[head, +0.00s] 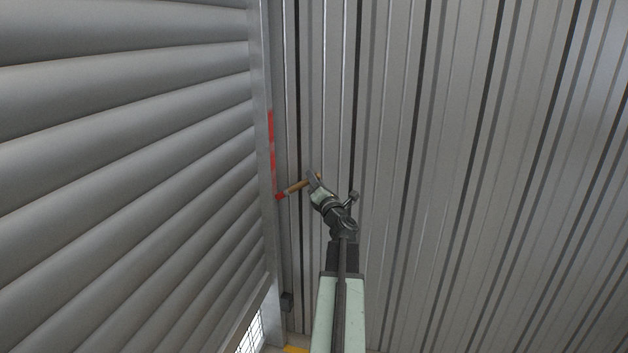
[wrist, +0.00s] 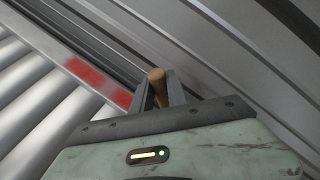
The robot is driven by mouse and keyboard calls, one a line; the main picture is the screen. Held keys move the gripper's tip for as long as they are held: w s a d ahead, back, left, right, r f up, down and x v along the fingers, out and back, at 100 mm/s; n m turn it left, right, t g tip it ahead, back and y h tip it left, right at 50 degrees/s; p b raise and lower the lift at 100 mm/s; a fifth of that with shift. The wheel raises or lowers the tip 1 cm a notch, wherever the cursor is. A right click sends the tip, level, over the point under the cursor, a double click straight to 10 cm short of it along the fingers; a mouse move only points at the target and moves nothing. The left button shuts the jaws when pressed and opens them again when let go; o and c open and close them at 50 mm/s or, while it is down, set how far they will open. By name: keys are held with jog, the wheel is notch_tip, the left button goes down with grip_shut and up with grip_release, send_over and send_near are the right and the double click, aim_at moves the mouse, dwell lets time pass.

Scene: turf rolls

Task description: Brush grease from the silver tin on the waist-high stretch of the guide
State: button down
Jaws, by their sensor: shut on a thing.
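The guide (head: 259,60) is a grey metal upright channel along the right edge of the roller shutter. Red grease (head: 271,140) marks a stretch of it in the head view, and a red patch (wrist: 97,79) shows in the wrist view. My gripper (head: 314,180) is shut on the wooden handle of a brush (head: 298,187). The brush points left, and its red tip is at the guide near the lower end of the red stretch; I cannot tell if it touches. In the wrist view the handle end (wrist: 156,76) stands between my fingers. The silver tin is in neither view.
The ribbed shutter (head: 130,180) fills the left side. A corrugated metal wall (head: 480,150) stands behind and to the right of my arm. A small dark box (head: 287,301) sits low beside the guide. Something yellow (head: 295,349) shows at the bottom edge.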

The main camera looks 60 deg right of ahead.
jog(key=shift+r+p, duration=1.85)
jog(key=shift+r, duration=0.1)
notch_tip(320, 180, up, 18)
jog(key=p, duration=1.8)
jog(key=shift+r, duration=0.15)
jog(key=shift+w+r+p, duration=0.1)
jog(key=shift+p, duration=0.2)
notch_tip(320, 180, up, 11)
jog(key=p, duration=1)
jog(key=shift+p, duration=0.35)
